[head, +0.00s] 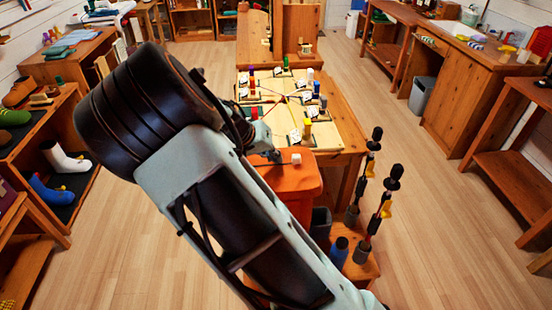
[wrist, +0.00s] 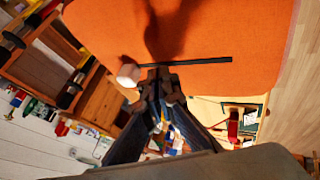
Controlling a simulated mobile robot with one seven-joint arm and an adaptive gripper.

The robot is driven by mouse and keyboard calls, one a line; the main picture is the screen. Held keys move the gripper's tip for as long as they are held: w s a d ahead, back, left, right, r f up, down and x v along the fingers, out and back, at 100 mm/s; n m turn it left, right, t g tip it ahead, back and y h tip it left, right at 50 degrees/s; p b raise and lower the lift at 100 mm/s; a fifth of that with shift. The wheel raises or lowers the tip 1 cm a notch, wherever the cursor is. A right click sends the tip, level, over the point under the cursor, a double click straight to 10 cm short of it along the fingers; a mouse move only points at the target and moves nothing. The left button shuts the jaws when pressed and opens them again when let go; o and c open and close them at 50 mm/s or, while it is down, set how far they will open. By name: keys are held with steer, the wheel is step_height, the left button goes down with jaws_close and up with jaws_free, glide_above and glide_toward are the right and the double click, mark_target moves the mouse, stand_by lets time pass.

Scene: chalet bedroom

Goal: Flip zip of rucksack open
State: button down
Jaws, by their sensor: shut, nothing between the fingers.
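The orange rucksack (head: 290,184) stands in front of the low wooden table, partly hidden by my arm in the head view. Its orange face (wrist: 210,30) fills the upper part of the wrist view. A dark straight strip (wrist: 205,62), which looks like the zip, runs along it. A small white block (wrist: 128,75) sits by the strip's left end; it also shows on the rucksack's top in the head view (head: 296,158). My gripper (wrist: 160,76) is shut and empty, its tips close to the strip and just right of the block. Contact cannot be told.
The wooden table (head: 349,125) behind the rucksack bears boards and small coloured pieces. Dark upright poles (head: 386,196) and a blue cup (head: 339,250) stand close on the right. A shoe shelf (head: 62,212) is at the left. Open floor lies on both sides.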

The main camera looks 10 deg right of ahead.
steer(key=shift+a, duration=0.25)
steer(key=v, duration=1)
steer(key=shift+a, duration=0.1)
